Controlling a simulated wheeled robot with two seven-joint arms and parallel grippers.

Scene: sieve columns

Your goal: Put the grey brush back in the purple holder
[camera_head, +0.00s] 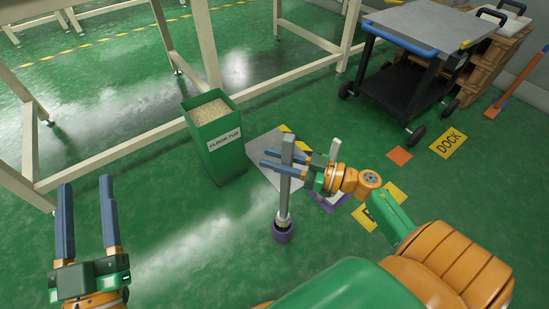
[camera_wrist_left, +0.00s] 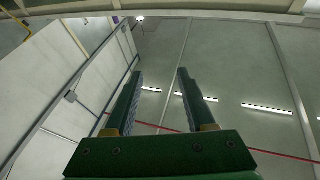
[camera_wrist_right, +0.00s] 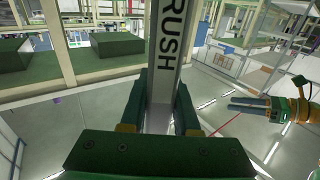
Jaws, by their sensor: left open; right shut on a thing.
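The grey brush (camera_head: 286,180) is upright, its long square handle between the fingers of my right gripper (camera_head: 268,158). In the right wrist view the handle (camera_wrist_right: 164,65) shows the letters "RUSH" and passes between the fingers, which are shut on it. The brush's lower end is at the mouth of a small round purple holder (camera_head: 282,236) on the green floor. It looks partly inside; how deep is hidden. My left gripper (camera_head: 86,182) is open and empty at the lower left, well away from the brush.
A green bin (camera_head: 214,148) of pale granules stands left of the brush, beside a cream table frame (camera_head: 120,152). A grey floor plate lies behind the brush. A pale post and a white-and-purple item are partly hidden by my right arm. A cart (camera_head: 430,30) stands back right.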

